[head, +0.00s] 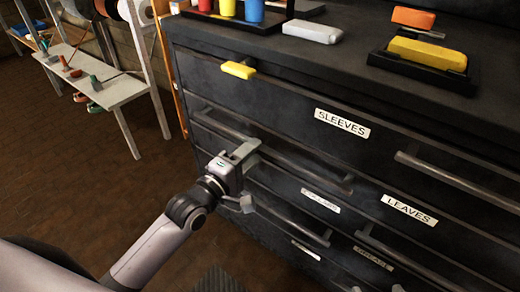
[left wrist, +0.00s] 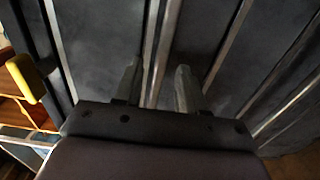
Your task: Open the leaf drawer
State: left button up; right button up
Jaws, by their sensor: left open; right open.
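The leaf drawer is a dark front marked by a white LEAVES label (head: 409,209), in the second row of the black cabinet. It looks shut. Its long bar handle (head: 310,168) runs to the left of the label. My left gripper (head: 246,177) is at the left part of this handle, jaws open. In the left wrist view a bar (left wrist: 155,40) runs between the two spread fingers (left wrist: 158,82); it appears to be this handle. Contact cannot be told. What look like my right gripper's fingertips (head: 376,289) peek in at the bottom edge.
The SLEEVES drawer (head: 290,95) is above, with a yellow piece (head: 238,70) at its top left. Its handle (head: 455,180) is to the right. More labelled drawers lie below. The cabinet top holds coloured items and a black tray (head: 385,62). Open floor (head: 90,180) lies left.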

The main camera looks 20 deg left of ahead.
pick_arm(q)
jog(key=shift+b+x, duration=0.4)
jog(key=shift+x, duration=1.5)
grip_shut()
